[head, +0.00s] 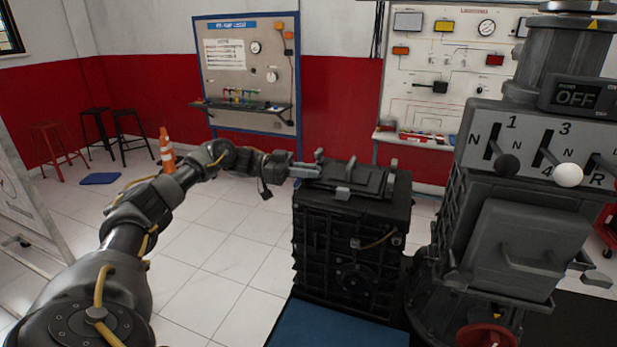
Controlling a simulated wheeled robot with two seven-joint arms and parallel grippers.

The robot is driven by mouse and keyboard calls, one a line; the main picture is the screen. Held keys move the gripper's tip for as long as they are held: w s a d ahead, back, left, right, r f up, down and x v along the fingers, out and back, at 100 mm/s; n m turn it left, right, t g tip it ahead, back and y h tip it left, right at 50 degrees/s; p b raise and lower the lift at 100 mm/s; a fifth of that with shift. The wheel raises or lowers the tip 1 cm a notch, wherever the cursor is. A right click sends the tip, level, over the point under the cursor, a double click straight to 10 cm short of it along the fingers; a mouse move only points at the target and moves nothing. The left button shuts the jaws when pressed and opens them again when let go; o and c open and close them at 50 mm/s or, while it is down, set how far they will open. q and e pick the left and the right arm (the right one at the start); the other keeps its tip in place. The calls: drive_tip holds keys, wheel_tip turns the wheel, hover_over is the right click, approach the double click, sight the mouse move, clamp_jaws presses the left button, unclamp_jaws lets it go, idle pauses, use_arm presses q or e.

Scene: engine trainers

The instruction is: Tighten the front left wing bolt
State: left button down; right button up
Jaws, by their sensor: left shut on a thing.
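A black ribbed box-shaped unit (350,245) stands in the middle of the head view, with a raised dark cover (360,178) on top. My left gripper (306,170) reaches in from the left at the top left edge of this unit. Its fingers are shut on a small part there, which I take to be the front left wing bolt. The fingers hide most of that part, so its shape and how tight it sits cannot be seen. A small light grey fitting (343,193) shows at the front top edge. My right gripper is not in view.
A grey gear-lever machine (525,170) with an OFF display stands close on the right. A blue mat (320,325) lies at the unit's foot. Stools (60,145), a traffic cone (167,150) and a wall board (247,65) are behind.

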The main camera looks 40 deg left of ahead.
use_arm(q)
drive_tip(key=shift+r+m+g+h+b, duration=0.1)
drive_tip(key=shift+m+g+h+b, duration=0.2)
drive_tip(key=shift+m+g+b, duration=0.25)
drive_tip(key=shift+m+g, duration=0.25)
drive_tip(key=shift+g, duration=0.2)
drive_tip(key=c, duration=1.4)
unclamp_jaws()
drive_tip(key=shift+s+a+b, duration=0.1)
drive_tip(key=shift+a+b, duration=0.2)
drive_tip(key=shift+a, duration=0.15)
drive_tip(key=b+v, duration=0.2)
drive_tip(key=v, duration=0.8)
